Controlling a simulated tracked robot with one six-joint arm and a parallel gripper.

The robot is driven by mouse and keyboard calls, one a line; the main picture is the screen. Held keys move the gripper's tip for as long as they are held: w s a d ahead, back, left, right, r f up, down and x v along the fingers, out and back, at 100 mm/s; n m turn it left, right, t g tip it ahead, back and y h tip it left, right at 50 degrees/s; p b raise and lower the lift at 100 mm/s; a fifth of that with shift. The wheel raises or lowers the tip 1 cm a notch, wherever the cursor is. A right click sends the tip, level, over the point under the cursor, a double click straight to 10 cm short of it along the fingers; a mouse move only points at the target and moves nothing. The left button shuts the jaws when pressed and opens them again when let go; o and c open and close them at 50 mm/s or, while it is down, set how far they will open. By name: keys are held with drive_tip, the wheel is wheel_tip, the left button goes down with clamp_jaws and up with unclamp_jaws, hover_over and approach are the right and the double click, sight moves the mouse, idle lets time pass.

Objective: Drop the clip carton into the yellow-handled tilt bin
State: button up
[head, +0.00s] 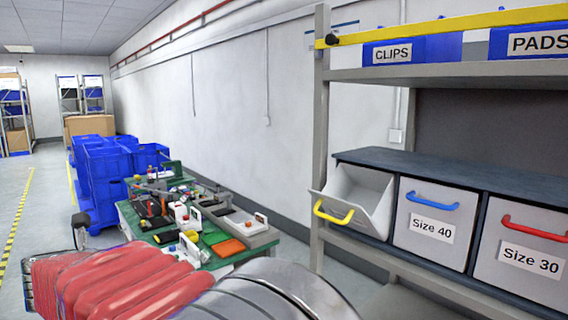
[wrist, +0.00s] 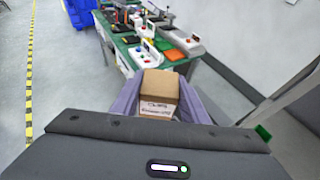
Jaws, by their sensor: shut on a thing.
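The clip carton (wrist: 158,92) is a small brown cardboard box with a white printed label, seen in the wrist view. My gripper (wrist: 157,104) is shut on it, with a purple-grey finger on each side. In the head view the carton and gripper do not show; my red and grey arm fills the lower left. The yellow-handled tilt bin (head: 357,200) is at the left end of the rack's bin row. It is tilted open, and its inside looks empty where I can see it.
Beside it are shut bins with a blue handle, Size 40 (head: 434,222), and a red handle, Size 30 (head: 525,250). A rack post (head: 320,130) stands left of them. Blue CLIPS bin (head: 405,52) is above. A green cluttered workbench (head: 225,262) and blue crates (head: 105,165) stand left.

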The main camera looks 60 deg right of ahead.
drive_tip(key=s+d+r+m+g+h, duration=0.2)
drive_tip(key=s+d+r+m+g, duration=0.45)
drive_tip(key=s+d+r, duration=0.85)
drive_tip(key=s+r+m+g, duration=0.2)
drive_tip(key=s+r, duration=0.1)
drive_tip(key=s, duration=0.7)
drive_tip(key=s+r+m+g+y, duration=0.1)
drive_tip(key=s+r+m+g, duration=0.1)
drive_tip(key=s, duration=0.9)
wheel_tip(320, 180, up, 2)
drive_tip(key=shift+s+r+g, duration=0.1)
drive_tip(key=shift+s+g, duration=0.2)
drive_tip(key=shift+g, duration=0.55)
drive_tip(key=shift+d, duration=0.1)
drive_tip(key=s+d, duration=0.4)
drive_tip(key=d, duration=0.6)
drive_tip(key=shift+s+d, duration=0.3)
drive_tip(key=shift+d, duration=0.1)
